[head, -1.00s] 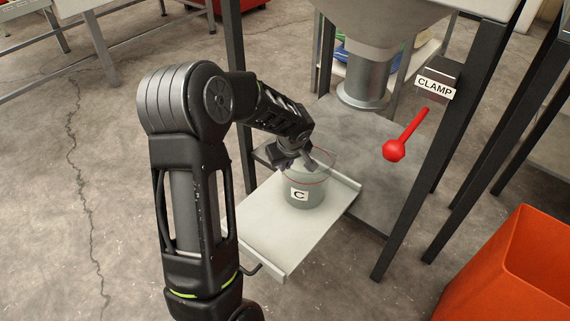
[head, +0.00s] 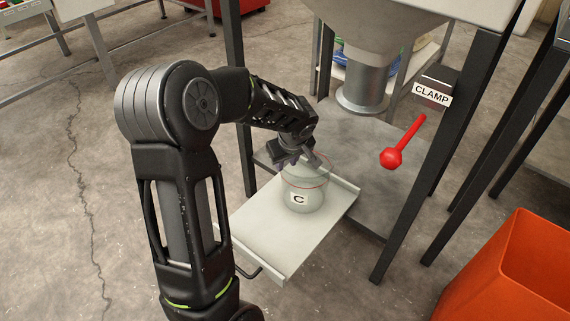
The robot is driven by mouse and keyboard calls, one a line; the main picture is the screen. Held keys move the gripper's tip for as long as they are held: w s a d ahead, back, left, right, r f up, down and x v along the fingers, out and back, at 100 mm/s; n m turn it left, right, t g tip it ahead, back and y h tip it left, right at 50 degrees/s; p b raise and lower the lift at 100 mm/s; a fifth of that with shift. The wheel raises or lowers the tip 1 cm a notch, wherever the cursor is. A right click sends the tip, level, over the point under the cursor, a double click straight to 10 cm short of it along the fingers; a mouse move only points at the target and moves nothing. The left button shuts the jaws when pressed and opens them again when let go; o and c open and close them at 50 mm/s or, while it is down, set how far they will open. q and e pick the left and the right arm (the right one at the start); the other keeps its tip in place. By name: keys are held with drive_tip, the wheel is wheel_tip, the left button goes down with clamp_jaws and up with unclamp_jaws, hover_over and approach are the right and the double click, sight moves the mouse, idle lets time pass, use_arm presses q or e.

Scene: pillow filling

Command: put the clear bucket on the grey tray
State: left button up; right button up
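The clear bucket (head: 312,196), with a "C" label and a thin red line around it, is upright on the grey tray (head: 262,232), or very close above it. I cannot tell whether its base touches. It is toward the tray's far right part. My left gripper (head: 302,161) is at the bucket's top, on the far left side of its rim. The fingers are small and partly hidden, so I cannot tell whether they hold the rim. My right gripper is not in view.
A grey funnel outlet (head: 364,88) hangs behind the bucket. A red-knobbed lever (head: 393,158) under a "CLAMP" label (head: 431,95) is to the right. Dark frame posts (head: 236,95) flank the tray. An orange bin (head: 505,275) stands at the lower right.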

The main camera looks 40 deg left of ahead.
use_arm(q)
drive_tip(key=p+v, duration=0.1)
drive_tip(key=v, duration=0.6)
drive_tip(key=shift+f, duration=0.1)
idle(0.5)
drive_tip(key=s+d+f+m+g+h, duration=0.1)
drive_tip(key=s+d+f+m+h, duration=0.2)
drive_tip(key=d+f, duration=0.75)
drive_tip(key=s+d+f+m+h, duration=0.2)
drive_tip(key=d+f+m+h, duration=0.15)
drive_tip(key=d+f, duration=0.65)
drive_tip(key=s+d+f+m+h, duration=0.1)
drive_tip(key=s+d+f+m, duration=0.3)
drive_tip(key=s+d+f, duration=0.5)
drive_tip(key=s+d, duration=0.3)
drive_tip(key=s, duration=0.1)
drive_tip(key=shift+m+g, duration=0.3)
drive_tip(key=shift+m, duration=0.05)
drive_tip(key=shift+w, duration=0.1)
